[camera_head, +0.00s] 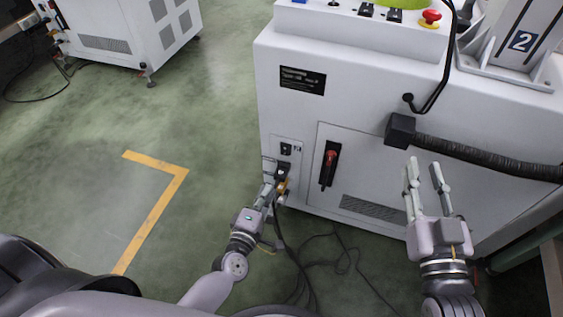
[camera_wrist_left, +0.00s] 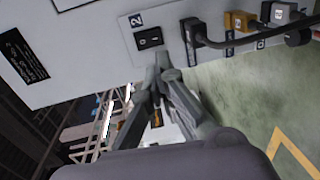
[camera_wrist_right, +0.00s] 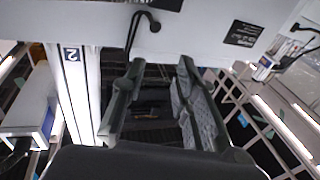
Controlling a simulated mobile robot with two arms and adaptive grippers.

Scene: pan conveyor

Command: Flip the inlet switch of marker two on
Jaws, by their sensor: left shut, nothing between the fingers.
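Marker two is the white machine cabinet (camera_head: 370,85), with a blue "2" label (camera_head: 521,41) at its top right. Its inlet switch is a small black rocker (camera_head: 286,149) on a plate at the cabinet's lower left. In the left wrist view the rocker switch (camera_wrist_left: 149,39) shows under a "2" label, with two marked halves. My left gripper (camera_head: 269,165) is shut and empty, its fingertips just below the switch. In the left wrist view the fingertips (camera_wrist_left: 163,62) appear close to the rocker; I cannot tell whether they touch. My right gripper (camera_head: 424,164) is open and empty before the cabinet front.
A black plug with a cable (camera_wrist_left: 196,36) sits beside the switch. A black-and-red handle (camera_head: 329,163) is on the cabinet door. A corrugated hose (camera_head: 470,149) runs to the right. Loose cables (camera_head: 340,262) lie on the floor. Open floor lies to the left.

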